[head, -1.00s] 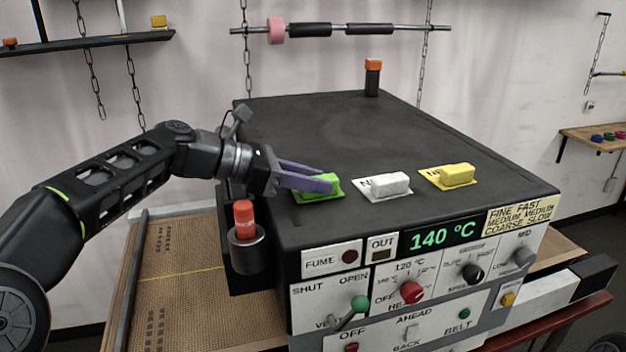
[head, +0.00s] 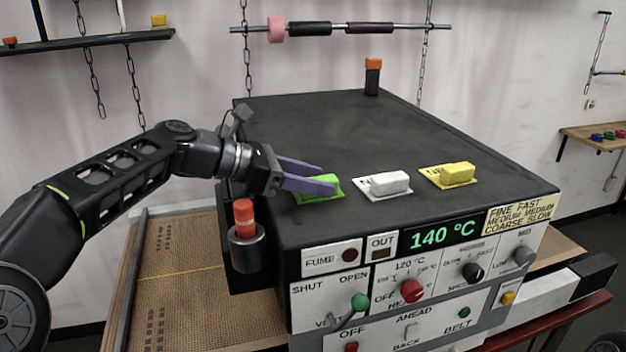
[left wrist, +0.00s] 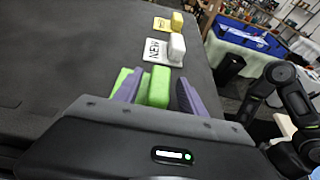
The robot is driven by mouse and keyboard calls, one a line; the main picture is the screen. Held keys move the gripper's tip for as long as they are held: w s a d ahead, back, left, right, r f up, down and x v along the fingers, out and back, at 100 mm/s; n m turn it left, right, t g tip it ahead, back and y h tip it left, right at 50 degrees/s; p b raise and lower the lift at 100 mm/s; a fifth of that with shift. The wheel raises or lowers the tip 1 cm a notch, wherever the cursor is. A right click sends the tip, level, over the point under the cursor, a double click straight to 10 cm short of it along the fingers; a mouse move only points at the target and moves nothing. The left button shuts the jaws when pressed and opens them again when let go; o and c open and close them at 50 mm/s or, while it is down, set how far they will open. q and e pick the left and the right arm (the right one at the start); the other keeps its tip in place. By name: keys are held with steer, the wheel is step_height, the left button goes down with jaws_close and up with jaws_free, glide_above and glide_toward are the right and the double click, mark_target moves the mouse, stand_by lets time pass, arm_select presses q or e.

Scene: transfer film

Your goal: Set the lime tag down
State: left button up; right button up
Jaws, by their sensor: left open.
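The lime tag (head: 322,184) lies on a lime-green patch on the dark top of the machine, at the left end of a row of tags. My left gripper (head: 322,179) is open, with its purple fingers around the tag. In the left wrist view the lime block (left wrist: 158,88) stands between the two spread fingers, with a gap on its right side. The near part of the tag is hidden by the gripper body there. My right gripper is not in view.
A white tag (head: 390,183) and a yellow tag (head: 452,175) lie on their patches to the right. An orange-topped post (head: 373,78) stands at the back edge. A red-capped cylinder (head: 243,218) sits in a holder at the machine's left side.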

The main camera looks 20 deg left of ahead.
arm_select(q)
steer(key=shift+s+a+r, duration=0.15)
steer(key=shift+a, duration=0.15)
steer(key=b+v, duration=0.1)
steer(key=v, duration=0.7)
steer(key=shift+b, duration=0.35)
steer(key=p+v, duration=0.2)
steer(key=v, duration=0.1)
steer(key=shift+s+a+r, duration=0.1)
stand_by(1.6)
